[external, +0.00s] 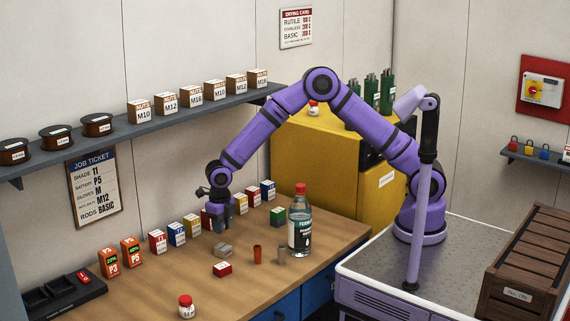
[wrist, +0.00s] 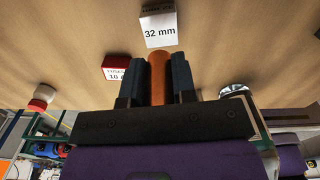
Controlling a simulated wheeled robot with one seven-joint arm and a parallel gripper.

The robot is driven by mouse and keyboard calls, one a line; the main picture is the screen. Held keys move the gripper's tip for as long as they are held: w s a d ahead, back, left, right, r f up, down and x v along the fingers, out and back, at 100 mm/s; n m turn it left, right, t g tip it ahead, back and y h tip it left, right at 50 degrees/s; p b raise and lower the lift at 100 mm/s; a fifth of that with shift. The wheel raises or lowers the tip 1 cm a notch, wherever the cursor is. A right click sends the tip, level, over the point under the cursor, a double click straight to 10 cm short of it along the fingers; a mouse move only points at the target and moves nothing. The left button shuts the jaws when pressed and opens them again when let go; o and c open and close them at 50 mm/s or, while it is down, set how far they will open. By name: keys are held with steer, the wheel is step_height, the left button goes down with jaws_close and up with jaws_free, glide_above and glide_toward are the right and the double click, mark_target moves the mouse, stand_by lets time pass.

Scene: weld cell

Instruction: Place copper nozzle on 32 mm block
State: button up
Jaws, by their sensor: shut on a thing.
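My gripper (external: 218,228) hangs over the wooden bench, its fingers pointing down. In the wrist view the gripper (wrist: 160,72) is shut on the orange copper nozzle (wrist: 161,75), which fills the space between the dark fingers and reaches slightly past their tips. In the external view the held nozzle cannot be made out. The 32 mm block (wrist: 160,31), pale grey with black lettering, lies just beyond the fingertips in the wrist view. In the external view a grey block (external: 223,250) sits below the gripper. The nozzle looks apart from the block.
A red fuse box (external: 222,268) lies in front of the grey block. A reddish-orange cylinder (external: 257,254) and a greyish one (external: 281,257) stand to the right, near a tall bottle (external: 300,230). Small boxes line the wall. A red-capped jar (external: 186,307) stands at front left.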

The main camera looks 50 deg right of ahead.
mark_target(223, 246)
steer(key=shift+f, duration=2.55)
steer(key=shift+f, duration=0.1)
steer(key=o, duration=0.9)
step_height(223, 246, up, 12)
steer(key=shift+r, duration=0.1)
